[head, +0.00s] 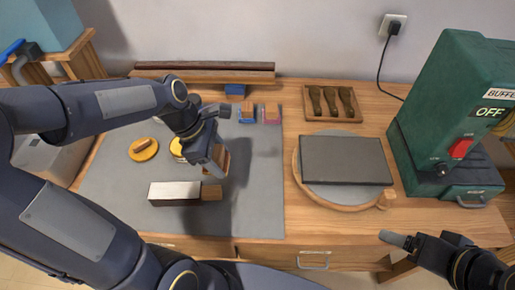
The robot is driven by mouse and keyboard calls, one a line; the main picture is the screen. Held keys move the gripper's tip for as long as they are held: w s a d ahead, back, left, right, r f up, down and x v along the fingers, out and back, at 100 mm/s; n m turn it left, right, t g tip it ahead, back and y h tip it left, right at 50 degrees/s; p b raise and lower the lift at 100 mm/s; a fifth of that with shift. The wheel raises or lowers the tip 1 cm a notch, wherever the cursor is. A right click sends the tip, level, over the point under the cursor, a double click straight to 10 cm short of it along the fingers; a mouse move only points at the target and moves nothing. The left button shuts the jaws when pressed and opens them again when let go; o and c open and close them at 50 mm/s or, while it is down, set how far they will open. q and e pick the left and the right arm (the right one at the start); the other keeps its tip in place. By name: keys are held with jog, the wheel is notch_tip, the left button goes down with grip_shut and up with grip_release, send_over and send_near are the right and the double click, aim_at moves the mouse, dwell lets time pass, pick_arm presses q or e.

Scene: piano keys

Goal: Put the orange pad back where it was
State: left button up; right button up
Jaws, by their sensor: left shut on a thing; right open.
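My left gripper (214,168) is shut on a small brown-orange block-like thing (223,156) above the grey mat. The jaws and arm hide much of that thing, and I cannot tell for sure whether it is the orange pad. Small orange-brown pieces sit on a blue holder (245,118) and a reddish holder (271,118) at the back of the mat. A yellow disc (143,154) with a small orange-brown piece on it lies at the left; another yellow disc (177,147) is partly hidden by my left arm. My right gripper (396,240) is open and empty at the lower right.
A white block with a wooden end (175,193) lies on the grey mat (255,205), just in front of my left gripper. A dark slab (345,160) rests on a round board. A green buffer machine (440,120) stands right. A wooden tray (333,91) stands behind.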

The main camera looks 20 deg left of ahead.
pick_arm(q)
jog(key=w+f, duration=0.4)
jog(key=w, duration=0.5)
send_over(242, 153)
jog(key=a, duration=0.1)
jog(key=f, duration=0.3)
jog(key=s+f, duration=0.1)
jog(key=f, duration=0.1)
jog(key=shift+a+f+p, duration=0.15)
jog(key=shift+a+p, duration=0.05)
jog(key=shift+p, duration=0.2)
jog(key=shift+w+f, duration=0.15)
jog(key=shift+f, duration=0.05)
jog(key=shift+w+f, duration=0.1)
jog(key=shift+f, duration=1.5)
jog(key=shift+f, duration=0.2)
jog(key=o, duration=0.8)
jog(key=shift+o, duration=0.4)
